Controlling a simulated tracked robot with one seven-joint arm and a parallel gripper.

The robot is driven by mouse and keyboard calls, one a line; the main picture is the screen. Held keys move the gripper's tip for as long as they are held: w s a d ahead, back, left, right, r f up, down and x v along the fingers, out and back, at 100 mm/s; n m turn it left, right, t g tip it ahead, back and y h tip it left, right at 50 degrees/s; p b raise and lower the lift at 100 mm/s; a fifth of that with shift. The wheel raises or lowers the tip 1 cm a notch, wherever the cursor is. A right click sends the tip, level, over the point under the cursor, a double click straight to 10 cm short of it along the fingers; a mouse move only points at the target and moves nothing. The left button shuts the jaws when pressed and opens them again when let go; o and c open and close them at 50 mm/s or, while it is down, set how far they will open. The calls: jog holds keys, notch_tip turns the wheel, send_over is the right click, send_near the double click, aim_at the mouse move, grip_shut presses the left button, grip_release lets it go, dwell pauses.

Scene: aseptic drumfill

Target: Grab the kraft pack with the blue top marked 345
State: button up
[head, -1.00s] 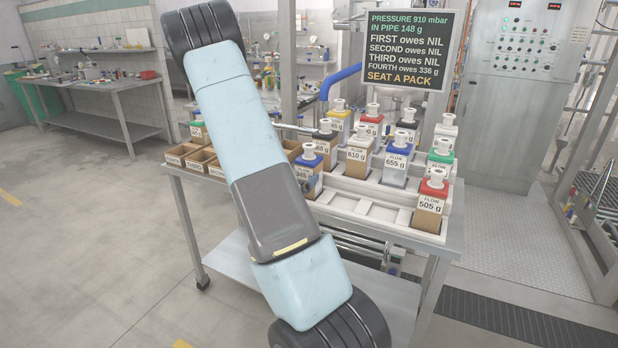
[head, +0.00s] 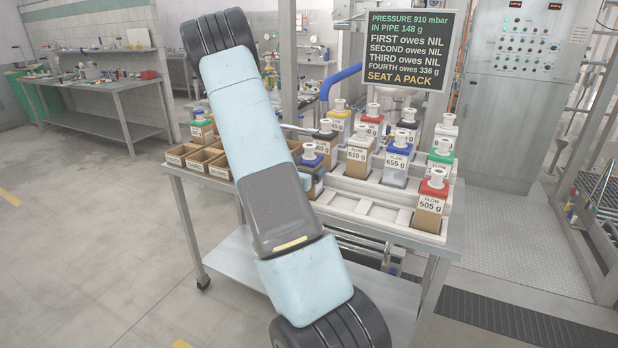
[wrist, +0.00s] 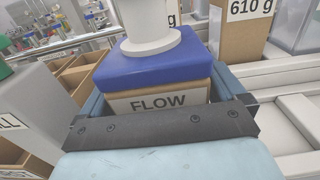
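The kraft pack with the blue top (head: 312,159) stands at the left end of the front of the white rack, partly hidden by my arm in the head view. In the wrist view its blue top (wrist: 155,68), white spout and a label reading FLOW fill the middle; the number is hidden behind my gripper's dark bar. My gripper (wrist: 158,84) is around the pack, with one blue-grey finger on each side. The fingers look spread, with a narrow gap at the right side; firm contact does not show.
The kraft pack marked 610 g (head: 359,154) stands just right, and the blue-topped 655 g pack (head: 397,162) beyond it. Open cardboard boxes (head: 197,160) and a green-topped pack (head: 201,128) are at the left. The front of the white rack (head: 365,199) has empty slots.

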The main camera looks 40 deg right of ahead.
jog(key=c, duration=0.8)
jog(key=shift+r, duration=0.15)
